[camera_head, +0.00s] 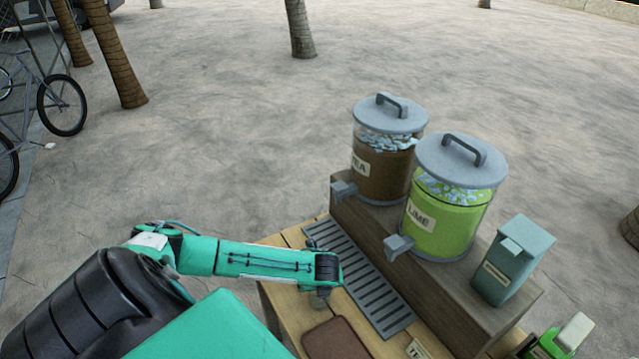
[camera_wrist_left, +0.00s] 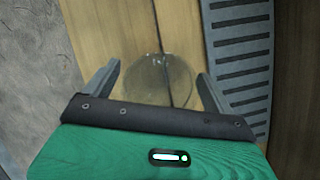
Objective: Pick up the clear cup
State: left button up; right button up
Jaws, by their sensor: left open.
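The clear cup (camera_wrist_left: 160,80) shows in the left wrist view as a see-through round shape on the wooden planks of the stand. My left gripper (camera_wrist_left: 158,84) is open, with one finger on each side of the cup; I cannot tell whether either touches it. In the head view my left arm reaches in from the left, and the gripper (camera_head: 320,299) points down over the wooden top beside the grey slotted drip tray (camera_head: 362,283). The cup is not clearly visible there.
A brown tea dispenser (camera_head: 382,170) and a green lime dispenser (camera_head: 446,222) stand on a raised wooden shelf, with their taps towards the drip tray. A grey-green box (camera_head: 513,262) stands beside them. A brown board (camera_head: 341,339) lies near the front of the stand.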

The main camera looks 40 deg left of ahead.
pick_arm(q)
jog(key=shift+w+a+f, duration=0.1)
jog(key=shift+a+f, duration=0.05)
jog(key=shift+f, duration=0.3)
jog(key=c, duration=1.1)
jog(key=shift+r, duration=0.45)
jog(key=shift+r+b, duration=1.75)
jog(key=shift+r, duration=7.8)
